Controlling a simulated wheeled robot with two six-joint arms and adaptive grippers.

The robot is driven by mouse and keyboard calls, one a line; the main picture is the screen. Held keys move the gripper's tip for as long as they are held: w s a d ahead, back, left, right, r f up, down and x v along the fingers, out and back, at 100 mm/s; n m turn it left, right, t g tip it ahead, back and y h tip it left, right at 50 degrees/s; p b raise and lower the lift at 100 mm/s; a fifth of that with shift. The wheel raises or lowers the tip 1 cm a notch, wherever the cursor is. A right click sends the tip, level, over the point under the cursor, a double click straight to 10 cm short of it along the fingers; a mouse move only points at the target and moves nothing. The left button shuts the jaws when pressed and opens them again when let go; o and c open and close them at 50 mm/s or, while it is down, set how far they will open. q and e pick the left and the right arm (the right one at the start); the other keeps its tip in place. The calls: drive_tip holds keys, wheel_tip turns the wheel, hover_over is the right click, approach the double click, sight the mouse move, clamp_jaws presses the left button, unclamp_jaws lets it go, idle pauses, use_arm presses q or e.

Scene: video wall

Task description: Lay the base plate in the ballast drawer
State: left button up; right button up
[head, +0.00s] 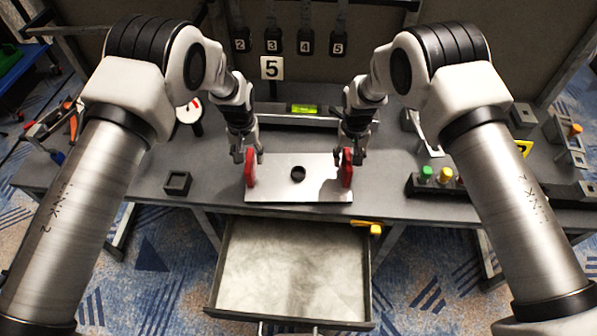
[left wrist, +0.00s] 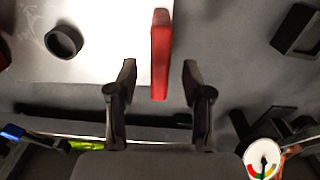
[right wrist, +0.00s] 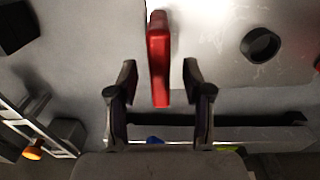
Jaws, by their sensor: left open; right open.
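The base plate (head: 275,189) is a flat silvery sheet with a dark ring at its middle, lying on the grey table near its front edge. It has a red handle at each end, the left handle (head: 250,168) and the right handle (head: 346,167). My left gripper (head: 247,158) is open at the left handle, which stands between its fingers in the left wrist view (left wrist: 160,55). My right gripper (head: 354,157) is open at the right handle, which stands between its fingers in the right wrist view (right wrist: 158,60). The ballast drawer (head: 217,283) is pulled out below the table, its floor pale and mottled.
A small black square holder (head: 177,183) sits left of the plate. A black block with green and yellow knobs (head: 440,188) stands to the right. A rail with a green level (head: 304,109) lies behind the plate. A yellow object (head: 367,227) is at the drawer's right back corner.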

use_arm(q)
wheel_tip(320, 180, down, 4)
drive_tip(key=shift+s+f, duration=0.1)
use_arm(e)
wheel_tip(320, 180, down, 4)
drive_tip(key=shift+s+f, duration=0.1)
use_arm(q)
drive_tip(key=shift+f, duration=0.55)
use_arm(e)
drive_tip(key=shift+f, duration=0.55)
use_arm(q)
drive_tip(key=shift+c, duration=0.4)
use_arm(e)
drive_tip(key=shift+c, duration=0.4)
use_arm(q)
clamp_jaws()
use_arm(e)
clamp_jaws()
use_arm(q)
drive_tip(key=shift+r, duration=0.15)
use_arm(e)
drive_tip(key=shift+r, duration=0.1)
